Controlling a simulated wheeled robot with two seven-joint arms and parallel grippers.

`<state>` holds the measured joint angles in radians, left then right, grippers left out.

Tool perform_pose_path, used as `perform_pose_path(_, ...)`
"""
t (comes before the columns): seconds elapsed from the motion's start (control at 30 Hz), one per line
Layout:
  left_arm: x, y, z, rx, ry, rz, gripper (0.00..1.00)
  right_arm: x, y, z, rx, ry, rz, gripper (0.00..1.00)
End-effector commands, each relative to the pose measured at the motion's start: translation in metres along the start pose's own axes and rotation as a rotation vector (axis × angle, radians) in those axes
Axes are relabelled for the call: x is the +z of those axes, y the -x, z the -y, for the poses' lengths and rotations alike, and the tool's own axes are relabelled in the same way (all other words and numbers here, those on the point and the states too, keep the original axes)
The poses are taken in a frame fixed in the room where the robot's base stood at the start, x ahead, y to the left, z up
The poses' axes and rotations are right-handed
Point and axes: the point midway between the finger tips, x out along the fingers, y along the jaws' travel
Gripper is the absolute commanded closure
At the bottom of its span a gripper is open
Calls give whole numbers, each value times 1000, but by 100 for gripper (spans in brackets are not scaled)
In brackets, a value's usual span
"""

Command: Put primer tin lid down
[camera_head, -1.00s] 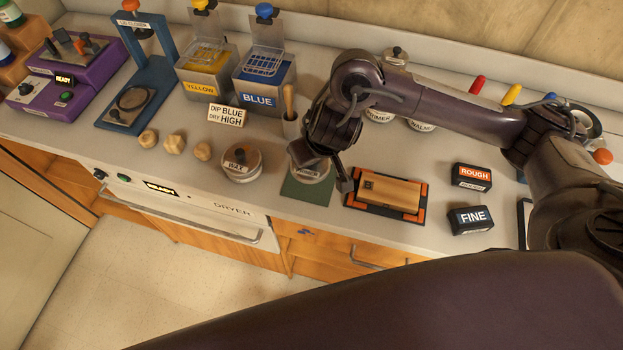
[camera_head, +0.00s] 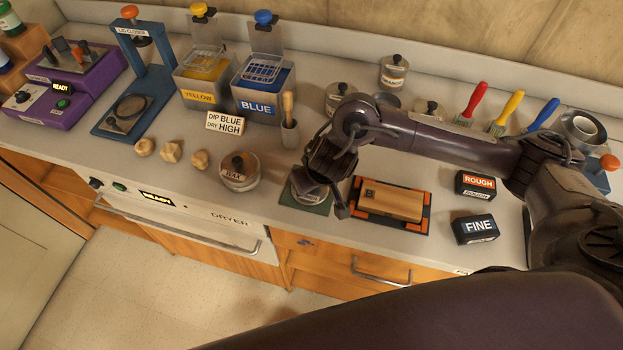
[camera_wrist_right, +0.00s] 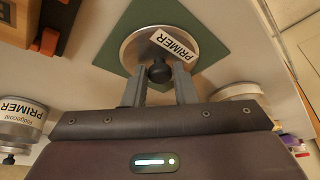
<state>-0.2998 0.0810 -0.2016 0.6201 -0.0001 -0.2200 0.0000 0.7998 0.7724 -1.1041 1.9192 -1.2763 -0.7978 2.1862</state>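The primer tin lid, a round silver disc with a black knob and a PRIMER label, shows in the right wrist view (camera_wrist_right: 140,42) over the green mat (camera_wrist_right: 203,18). My right gripper (camera_wrist_right: 160,75) has its fingers closed on both sides of the knob. In the head view the lid (camera_head: 306,190) is partly hidden under the gripper (camera_head: 325,198), low over the green mat (camera_head: 318,209). I cannot tell whether its rim touches the mat. The primer tin (camera_wrist_right: 20,122) stands to the left in the wrist view. My left gripper is out of view.
The wax tin (camera_head: 238,181) stands left of the mat, and a sanding tray with a wooden block (camera_head: 390,203) lies right of it. Brush cup (camera_head: 289,134) stands behind. Rough (camera_head: 475,184) and fine (camera_head: 474,229) blocks lie further right. The counter's front edge is near the mat.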

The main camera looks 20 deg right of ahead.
Motion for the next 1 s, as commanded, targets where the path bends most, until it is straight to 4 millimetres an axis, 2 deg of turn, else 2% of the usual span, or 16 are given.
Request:
perform_pose_path(0.03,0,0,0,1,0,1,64,0,0,0,0,0,0,68)
perform_pose_path(0.13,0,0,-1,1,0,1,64,0,0,0,0,0,0,57)
perform_pose_path(0.47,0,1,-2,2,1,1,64,-2,4,0,0,1,-1,57)
perform_pose_path(0.57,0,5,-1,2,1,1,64,-2,16,1,-1,3,-1,57)
perform_pose_path(0.77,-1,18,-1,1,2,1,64,-4,60,0,-1,4,-4,57)
perform_pose_path(0.8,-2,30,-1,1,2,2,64,-6,73,0,2,4,-4,57)
perform_pose_path(1.0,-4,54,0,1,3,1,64,-5,109,0,2,2,-3,57)
